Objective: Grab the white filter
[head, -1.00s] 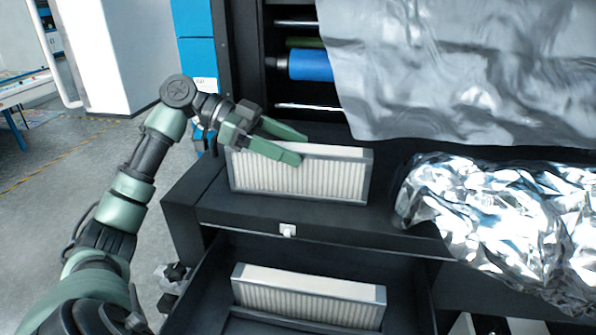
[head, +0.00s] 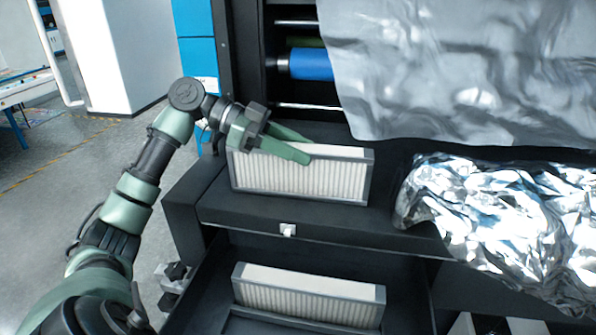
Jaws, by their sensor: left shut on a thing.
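A white pleated filter (head: 335,178) in a grey frame stands upright on the black ledge of the machine. My left gripper (head: 309,150) reaches over its top edge from the left, one green finger in front and the other behind. It is shut on this filter near the upper left part. A second white pleated filter (head: 310,297) sits in the open black drawer below, apart from the gripper. My right gripper is not in view.
The open drawer (head: 205,285) lies below the ledge (head: 330,224). Crumpled silver foil (head: 490,215) bulges at the right, and a grey sheet (head: 460,70) hangs above it. A blue roll (head: 311,65) is behind. Open floor lies at the left.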

